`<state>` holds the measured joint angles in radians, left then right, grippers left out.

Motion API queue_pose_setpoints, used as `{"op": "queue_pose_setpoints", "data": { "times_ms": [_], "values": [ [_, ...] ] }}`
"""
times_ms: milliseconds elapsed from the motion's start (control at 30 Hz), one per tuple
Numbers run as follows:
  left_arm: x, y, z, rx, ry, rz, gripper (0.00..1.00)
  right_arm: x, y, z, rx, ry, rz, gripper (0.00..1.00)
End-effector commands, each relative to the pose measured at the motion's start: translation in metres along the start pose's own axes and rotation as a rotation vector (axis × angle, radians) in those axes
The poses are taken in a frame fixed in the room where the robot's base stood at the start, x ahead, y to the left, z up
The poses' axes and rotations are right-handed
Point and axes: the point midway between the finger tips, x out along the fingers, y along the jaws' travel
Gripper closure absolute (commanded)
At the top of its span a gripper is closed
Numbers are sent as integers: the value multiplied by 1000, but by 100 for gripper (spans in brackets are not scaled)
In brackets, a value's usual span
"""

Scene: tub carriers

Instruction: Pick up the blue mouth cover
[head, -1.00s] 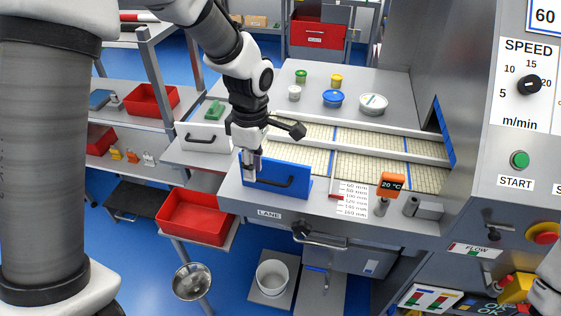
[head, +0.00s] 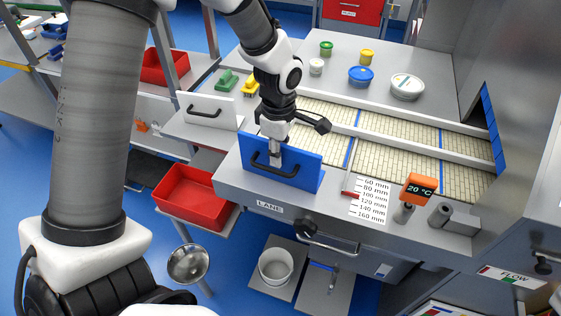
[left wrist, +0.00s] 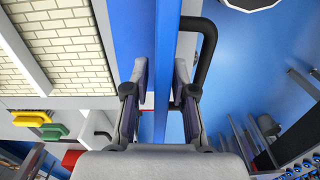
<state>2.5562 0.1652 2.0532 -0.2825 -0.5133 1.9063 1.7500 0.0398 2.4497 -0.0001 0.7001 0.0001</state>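The blue mouth cover (head: 305,176) is an upright flat panel with a dark bar handle. It stands at the front left end of the belt lanes. My left gripper (head: 275,155) is over its top edge, a little left of its middle, pointing down. In the left wrist view the two fingers (left wrist: 160,95) straddle the cover's blue edge (left wrist: 160,125), one on each side, with the handle beside the right finger. A narrow gap seems to show beside the fingers, so they look open around it. My right gripper is not in view.
A white panel with a handle (head: 206,109) stands to the left, near green (head: 228,80) and yellow blocks (head: 250,86). A red bin (head: 190,197) sits below left. An orange display (head: 419,188) stands to the right. Lidded tubs, including a blue one (head: 361,75), stand behind the belts.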

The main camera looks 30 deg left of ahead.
Motion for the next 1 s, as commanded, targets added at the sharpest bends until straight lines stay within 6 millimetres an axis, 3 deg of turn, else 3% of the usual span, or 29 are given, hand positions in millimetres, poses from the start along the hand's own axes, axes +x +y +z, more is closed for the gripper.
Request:
{"op": "queue_pose_setpoints", "data": {
  "times_ms": [133,367,433,833,1000],
  "values": [
    [21,-2,-1,1,0,-3,75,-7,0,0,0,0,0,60],
    [24,-1,-1,1,-1,0,75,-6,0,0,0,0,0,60],
    [24,-1,-1,1,-1,0,100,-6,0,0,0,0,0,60],
    [23,-1,0,1,0,0,100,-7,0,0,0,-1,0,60],
    [14,1,1,3,0,0,100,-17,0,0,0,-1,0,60]
  ]
}}
